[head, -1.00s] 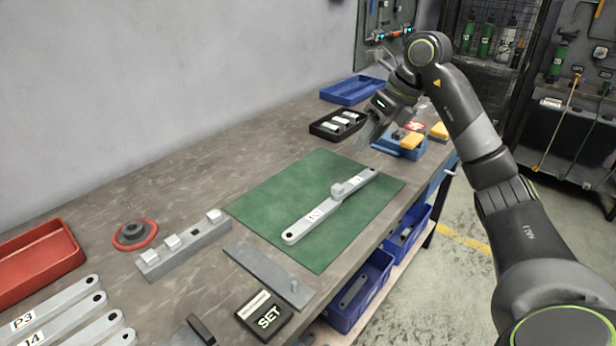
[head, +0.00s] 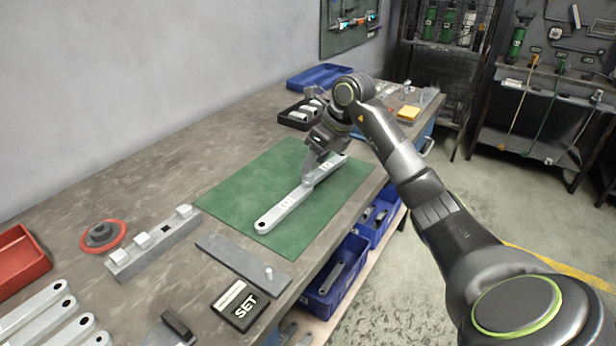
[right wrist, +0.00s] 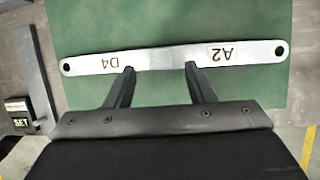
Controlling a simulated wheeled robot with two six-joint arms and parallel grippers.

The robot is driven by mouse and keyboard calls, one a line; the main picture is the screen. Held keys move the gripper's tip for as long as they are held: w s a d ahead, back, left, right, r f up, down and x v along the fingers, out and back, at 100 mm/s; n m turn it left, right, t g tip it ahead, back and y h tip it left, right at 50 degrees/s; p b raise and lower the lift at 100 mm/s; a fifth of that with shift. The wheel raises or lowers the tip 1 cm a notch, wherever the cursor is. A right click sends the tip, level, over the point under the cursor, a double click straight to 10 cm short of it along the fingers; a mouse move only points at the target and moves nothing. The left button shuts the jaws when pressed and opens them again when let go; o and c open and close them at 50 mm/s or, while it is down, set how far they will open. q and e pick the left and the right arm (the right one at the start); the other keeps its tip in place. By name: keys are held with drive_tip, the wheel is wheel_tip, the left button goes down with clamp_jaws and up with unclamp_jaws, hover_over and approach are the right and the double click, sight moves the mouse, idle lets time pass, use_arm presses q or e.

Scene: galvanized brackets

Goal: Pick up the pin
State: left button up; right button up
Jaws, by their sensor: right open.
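A small light peg that looks like a pin (head: 268,272) stands upright near the right end of a flat grey plate (head: 238,257). A galvanized bracket of two joined bars (head: 285,208) lies on the green mat (head: 225,205). In the right wrist view, the bracket (right wrist: 90,65) carries the labels D4 and A2. My right gripper (head: 312,167) is over the bracket's middle, apart from the peg. It also shows in the right wrist view (right wrist: 159,68), open, its fingers spread near the middle overlap with nothing clearly held. My left gripper is out of view.
A grey block with light cubes (head: 150,243), a red ring part (head: 101,236) and a black SET box (head: 240,304) lie left and in front. A black tray (head: 296,117) and blue tray (head: 318,76) are behind. Blue bins (head: 335,280) hang below the table edge.

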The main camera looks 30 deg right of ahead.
sight(311, 174)
drive_tip(key=shift+x, duration=1.95)
drive_tip(key=shift+w+d, duration=0.1)
drive_tip(key=shift+d, duration=0.05)
clamp_jaws()
